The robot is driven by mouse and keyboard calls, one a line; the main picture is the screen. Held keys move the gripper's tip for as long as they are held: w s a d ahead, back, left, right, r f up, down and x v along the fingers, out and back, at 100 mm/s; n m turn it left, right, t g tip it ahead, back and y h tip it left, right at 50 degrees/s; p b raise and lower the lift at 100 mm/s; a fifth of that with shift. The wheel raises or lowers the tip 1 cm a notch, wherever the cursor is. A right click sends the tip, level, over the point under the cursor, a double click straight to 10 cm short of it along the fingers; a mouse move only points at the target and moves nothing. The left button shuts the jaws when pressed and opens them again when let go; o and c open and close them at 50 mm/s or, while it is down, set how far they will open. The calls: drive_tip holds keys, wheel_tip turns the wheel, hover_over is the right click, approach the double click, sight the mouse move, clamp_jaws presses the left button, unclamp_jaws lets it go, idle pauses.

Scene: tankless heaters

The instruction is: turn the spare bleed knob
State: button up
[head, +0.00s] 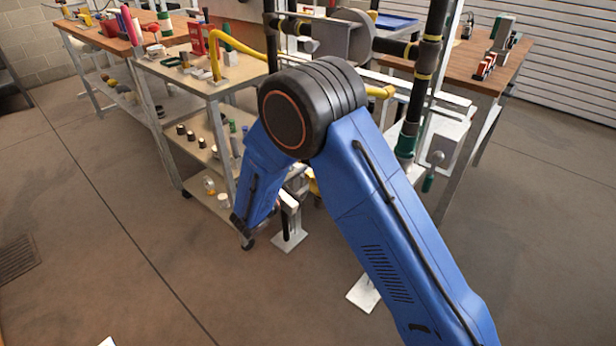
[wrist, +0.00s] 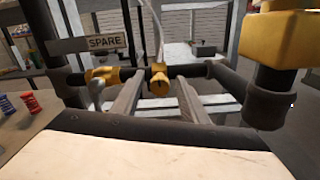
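The spare bleed knob (wrist: 159,86) is a small yellow knob with a dark slot, on a dark horizontal pipe in the wrist view. A plate reading SPARE (wrist: 105,42) is to its upper left. My gripper (wrist: 161,80) is open, with its two grey fingers on the left and right of the knob in the picture. I see no finger touching it, and cannot tell how deep the knob sits between the tips. In the head view my blue arm hides the knob and the gripper.
A yellow fitting (wrist: 103,75) is left of the knob, and a large yellow block (wrist: 283,38) is at the upper right. In the head view dark pipes (head: 428,75) stand behind my arm. A shelved cart (head: 215,85) is at left; the floor in front is mostly clear.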

drive_tip(key=shift+w+d, duration=0.15)
drive_tip(key=shift+w, duration=0.05)
clamp_jaws()
drive_tip(key=shift+n, duration=0.3)
drive_tip(key=n, duration=1.9)
drive_tip(key=shift+f+n, duration=0.1)
drive_tip(key=shift+n, duration=0.4)
